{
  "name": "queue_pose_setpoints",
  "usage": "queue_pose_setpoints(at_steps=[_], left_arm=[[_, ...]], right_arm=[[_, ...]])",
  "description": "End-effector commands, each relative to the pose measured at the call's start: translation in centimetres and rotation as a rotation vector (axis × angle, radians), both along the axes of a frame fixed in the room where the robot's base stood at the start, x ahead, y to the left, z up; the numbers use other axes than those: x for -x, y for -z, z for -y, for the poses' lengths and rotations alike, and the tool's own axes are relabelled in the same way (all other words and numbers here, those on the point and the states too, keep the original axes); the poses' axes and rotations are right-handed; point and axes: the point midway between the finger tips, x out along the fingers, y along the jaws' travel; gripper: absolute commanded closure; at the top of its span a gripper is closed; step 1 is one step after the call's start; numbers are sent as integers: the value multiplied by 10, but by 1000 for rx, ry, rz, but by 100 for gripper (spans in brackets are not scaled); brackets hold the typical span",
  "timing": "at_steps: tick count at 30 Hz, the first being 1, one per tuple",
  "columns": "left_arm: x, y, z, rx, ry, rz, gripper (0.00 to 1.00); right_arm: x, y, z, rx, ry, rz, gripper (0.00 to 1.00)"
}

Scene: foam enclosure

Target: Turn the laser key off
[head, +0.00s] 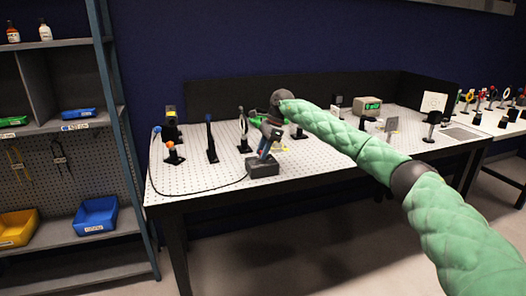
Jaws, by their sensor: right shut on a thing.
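A small dark grey box (263,168) sits near the front edge of the perforated table, with a black cable running from it to the left. I take it to be the laser's key box. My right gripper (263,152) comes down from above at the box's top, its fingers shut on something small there. The laser key itself is too small and covered by the fingers to make out, so I cannot tell its angle. My left gripper is not in view.
Several optics on posts stand on the table (210,183), including a blue-topped post (210,138) and a round mount (243,130). A green-grey instrument (367,105) stands at the back. A shelf (75,128) with blue and yellow bins is at the left.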

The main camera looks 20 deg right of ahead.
Motion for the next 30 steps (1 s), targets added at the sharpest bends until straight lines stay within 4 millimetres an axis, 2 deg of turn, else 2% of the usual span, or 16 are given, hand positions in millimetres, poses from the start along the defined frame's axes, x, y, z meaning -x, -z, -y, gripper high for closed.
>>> queue_pose_setpoints(at_steps=[2,3,6,17,20,30], left_arm=[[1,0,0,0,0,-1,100],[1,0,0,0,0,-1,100],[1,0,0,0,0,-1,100],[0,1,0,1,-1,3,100],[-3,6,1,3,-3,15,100],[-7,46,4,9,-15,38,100]], right_arm=[[-1,-2,2,0,3,3,94],[-1,-2,2,0,3,3,67],[-1,-2,1,0,2,2,49],[-1,-5,2,0,2,1,49],[-1,-14,6,0,2,2,49],[-2,-60,26,0,2,2,49]])
